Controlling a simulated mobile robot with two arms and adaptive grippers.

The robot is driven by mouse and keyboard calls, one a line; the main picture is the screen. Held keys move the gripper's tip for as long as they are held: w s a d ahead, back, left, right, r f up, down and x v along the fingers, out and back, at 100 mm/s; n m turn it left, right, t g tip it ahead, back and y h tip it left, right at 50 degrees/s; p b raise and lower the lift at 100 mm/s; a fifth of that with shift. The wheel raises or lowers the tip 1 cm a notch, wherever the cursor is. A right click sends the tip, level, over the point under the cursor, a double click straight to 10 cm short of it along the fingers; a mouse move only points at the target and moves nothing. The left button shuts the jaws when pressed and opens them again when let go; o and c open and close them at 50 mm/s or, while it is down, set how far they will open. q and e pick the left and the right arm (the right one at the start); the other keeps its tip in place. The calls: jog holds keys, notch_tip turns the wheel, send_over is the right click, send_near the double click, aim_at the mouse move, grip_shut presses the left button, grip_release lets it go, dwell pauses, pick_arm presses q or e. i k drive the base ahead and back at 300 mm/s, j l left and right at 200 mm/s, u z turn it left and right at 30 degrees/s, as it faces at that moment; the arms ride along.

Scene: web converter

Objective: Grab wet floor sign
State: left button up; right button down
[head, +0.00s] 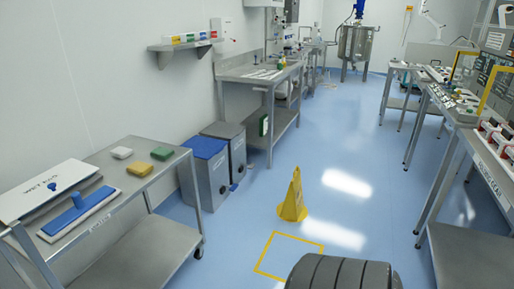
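A yellow wet floor sign (293,198) stands upright on the blue floor, a little right of the middle of the head view. It stands just beyond a yellow square outline (289,256) marked on the floor. Neither of my grippers shows in this view, so nothing can be told of their state.
A steel cart (145,187) with a blue-handled squeegee-like tool (78,212) and several pads stands at the left. Two grey bins (205,172) stand beyond it. A steel workbench (470,139) lines the right. The blue floor between is open around the sign.

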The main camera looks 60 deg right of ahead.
aim_at(293, 205)
jog(key=z, duration=2.4)
jog(key=i+u, duration=0.1)
jog(key=i, duration=0.45)
